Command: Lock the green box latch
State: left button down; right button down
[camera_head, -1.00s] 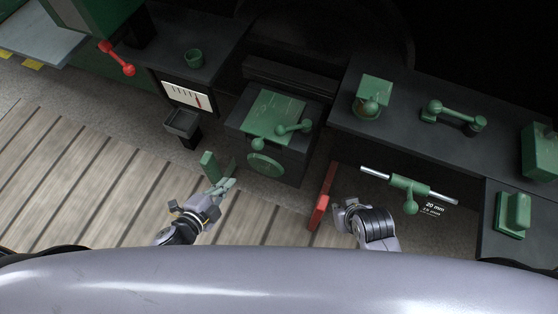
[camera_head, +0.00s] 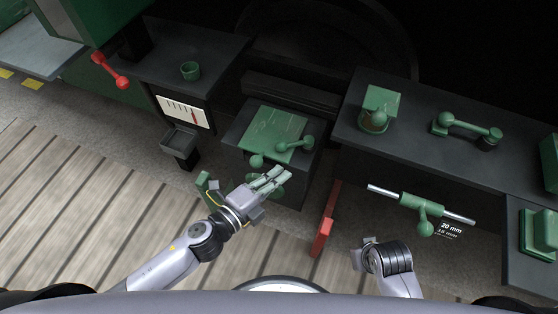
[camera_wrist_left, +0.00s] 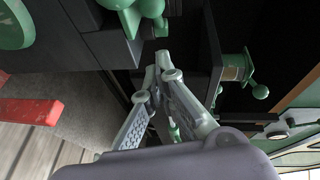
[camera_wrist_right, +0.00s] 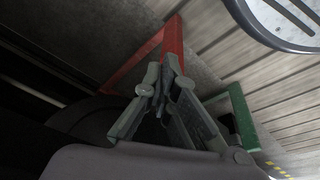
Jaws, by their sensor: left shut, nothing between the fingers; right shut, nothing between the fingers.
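A dark box with a green top plate (camera_head: 273,131) stands in the middle of the head view. A green two-knob lever (camera_head: 295,145) lies on its right side, and a green ball knob (camera_head: 257,160) is at its front edge. I cannot tell which part is the latch. My left gripper (camera_head: 277,176) is shut and empty just in front of the box, partly covering the green disc on its front. In the left wrist view its fingertips (camera_wrist_left: 163,66) meet below green knobs (camera_wrist_left: 143,8), apart from them. My right gripper (camera_wrist_right: 162,75) is shut and empty; its fingers barely show in the head view.
A red bar (camera_head: 323,233) stands between the box and my right arm. A green-and-silver T-handle (camera_head: 423,207) is at the right. A dark bench (camera_head: 420,155) carries green parts. A small dark tray (camera_head: 181,143) is left of the box. The plank floor at left is free.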

aim_at(277, 159)
pick_arm(q)
jog(key=w, duration=0.2)
jog(key=w+f, duration=0.1)
jog(key=w, duration=0.1)
jog(key=shift+w+d, duration=0.1)
jog(key=shift+w, duration=0.1)
pick_arm(e)
jog(key=shift+r, duration=0.6)
pick_arm(q)
jog(key=shift+w+a+m+g+h, duration=0.25)
jog(key=shift+w+m+g+h, duration=0.2)
jog(key=shift+w, duration=0.2)
jog(key=shift+w+a+m+g+h, duration=0.25)
jog(key=shift+w+m+g+h, duration=0.05)
jog(key=shift+m+g+h, duration=0.05)
pick_arm(e)
jog(key=shift+s+f, duration=0.2)
jog(key=shift+f, duration=0.6)
